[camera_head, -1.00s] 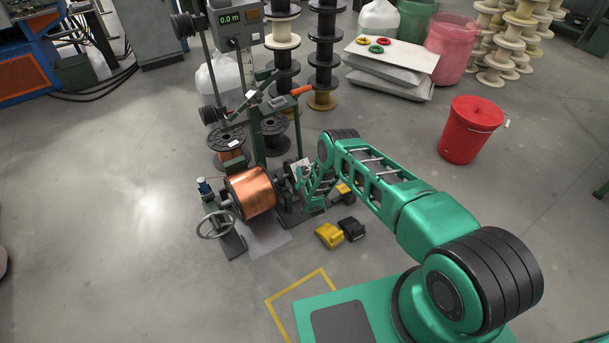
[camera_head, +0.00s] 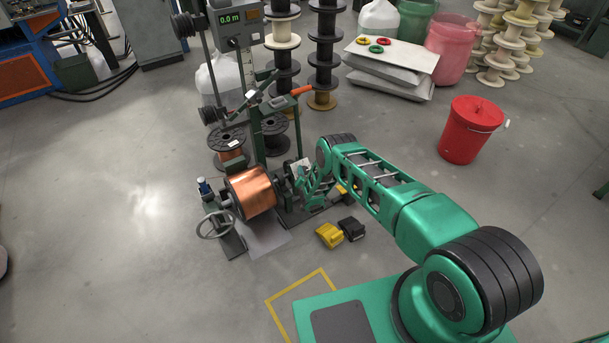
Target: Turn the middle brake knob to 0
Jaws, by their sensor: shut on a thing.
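The winding machine stands left of centre, with a wound copper spool (camera_head: 252,194) lying across its front. My green arm reaches from the lower right to the right end of this spool. My gripper (camera_head: 297,173) is low beside the machine's frame, mostly hidden by my own wrist, and is shut on a knob there. The middle brake knob itself is covered, so its scale and its angle cannot be read.
A handwheel (camera_head: 214,225) sits left of the spool. Yellow (camera_head: 329,235) and black (camera_head: 352,229) blocks lie on the floor just below my wrist. A display box (camera_head: 235,20) tops the machine. A red bucket (camera_head: 472,130) stands right; floor between is clear.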

